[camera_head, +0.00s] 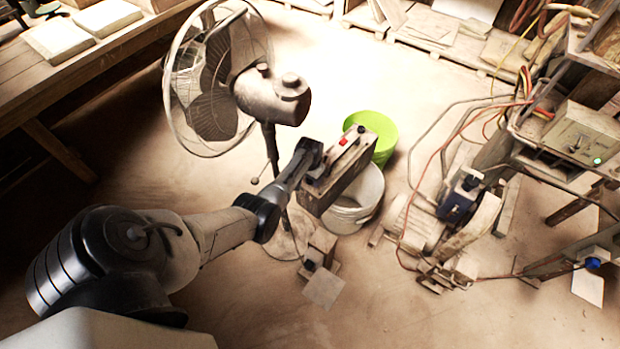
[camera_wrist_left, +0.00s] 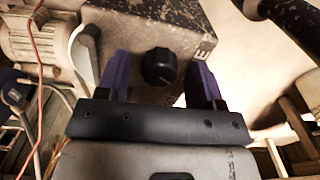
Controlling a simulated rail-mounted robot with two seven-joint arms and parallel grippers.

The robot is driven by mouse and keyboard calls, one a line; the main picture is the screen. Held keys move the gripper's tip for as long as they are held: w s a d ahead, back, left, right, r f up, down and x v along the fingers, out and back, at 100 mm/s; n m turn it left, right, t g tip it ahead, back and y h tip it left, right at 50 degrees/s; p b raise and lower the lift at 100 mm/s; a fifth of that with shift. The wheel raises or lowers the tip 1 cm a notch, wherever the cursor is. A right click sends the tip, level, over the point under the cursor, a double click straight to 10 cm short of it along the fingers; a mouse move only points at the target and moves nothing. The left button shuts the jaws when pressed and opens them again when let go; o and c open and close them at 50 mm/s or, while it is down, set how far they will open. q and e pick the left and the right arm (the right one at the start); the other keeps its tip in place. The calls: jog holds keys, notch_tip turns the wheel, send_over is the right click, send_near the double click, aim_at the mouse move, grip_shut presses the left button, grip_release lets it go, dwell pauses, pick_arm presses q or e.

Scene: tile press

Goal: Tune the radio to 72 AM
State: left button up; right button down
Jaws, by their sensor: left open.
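The radio (camera_head: 349,178) is a worn, box-shaped set with a red part on top, near the middle of the head view. In the left wrist view the radio (camera_wrist_left: 128,33) shows a speckled surface and a face with a round black knob (camera_wrist_left: 159,67). My left gripper (camera_head: 315,181) is at the left end of the radio, its fingers hard to make out there. In the left wrist view its two purple fingers (camera_wrist_left: 161,82) are open, one on each side of the knob with gaps between. I cannot read the tuning display. My right gripper is not in view.
A standing fan (camera_head: 272,98) is close behind my left forearm. A green bucket (camera_head: 378,128) and a white bucket (camera_head: 352,211) stand by the radio. A motor with cables (camera_head: 415,222) is at the right. A wooden bench (camera_head: 60,85) is at the far left.

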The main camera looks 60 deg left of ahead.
pick_arm(q)
jog(key=c, duration=0.9)
jog(key=shift+r+n+p, duration=0.15)
jog(key=shift+n+p, duration=0.45)
jog(key=shift+p, duration=0.05)
jog(key=shift+n+p, duration=0.45)
jog(key=shift+n, duration=0.25)
jog(key=n+p, duration=0.1)
jog(key=n, duration=0.1)
jog(key=shift+n, duration=1)
jog(key=o, duration=0.9)
